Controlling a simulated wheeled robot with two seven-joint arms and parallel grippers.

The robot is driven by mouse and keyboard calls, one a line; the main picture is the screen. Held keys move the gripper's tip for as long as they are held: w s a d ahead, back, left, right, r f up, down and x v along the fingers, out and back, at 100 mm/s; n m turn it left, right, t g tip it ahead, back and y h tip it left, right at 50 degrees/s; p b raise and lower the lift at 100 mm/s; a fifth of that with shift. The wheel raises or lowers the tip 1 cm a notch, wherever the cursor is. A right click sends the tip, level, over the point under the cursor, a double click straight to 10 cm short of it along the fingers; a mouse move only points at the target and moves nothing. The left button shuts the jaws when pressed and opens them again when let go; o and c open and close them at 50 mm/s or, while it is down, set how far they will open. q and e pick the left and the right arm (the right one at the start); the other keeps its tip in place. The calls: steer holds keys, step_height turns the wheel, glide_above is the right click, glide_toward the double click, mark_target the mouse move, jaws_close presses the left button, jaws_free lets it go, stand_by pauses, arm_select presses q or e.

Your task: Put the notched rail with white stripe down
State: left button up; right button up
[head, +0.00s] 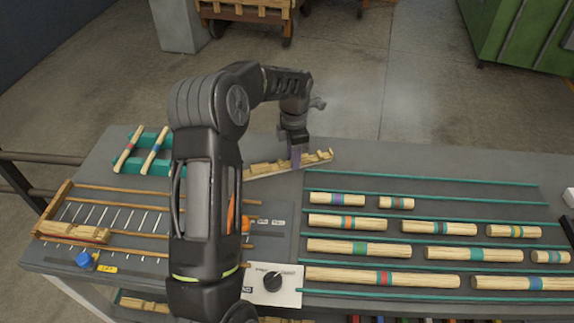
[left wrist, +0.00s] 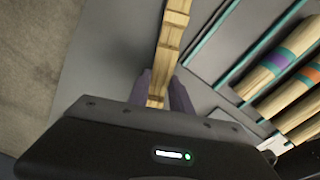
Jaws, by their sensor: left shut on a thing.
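The notched rail (head: 316,160) is a pale wooden bar with notches along its upper side. It lies across the back of the grey table; I cannot tell whether it touches the top. My left gripper (head: 295,163) points down and is shut on it. In the left wrist view the rail (left wrist: 173,38) runs up and away from between the fingers of my left gripper (left wrist: 161,90). I cannot make out a white stripe. My right gripper is not in view.
Several colour-banded wooden rods (head: 385,250) lie between green strips on the right. A slatted rack (head: 120,212) holding a wooden piece (head: 75,233) is at left. Two rods rest on a green holder (head: 160,135) behind it. The back right tabletop is clear.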

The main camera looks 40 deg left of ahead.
arm_select(q)
jaws_close()
steer(key=shift+r, duration=0.1)
step_height(320, 180, up, 10)
steer(key=b, duration=0.1)
steer(key=shift+b, duration=0.3)
stand_by(0.9)
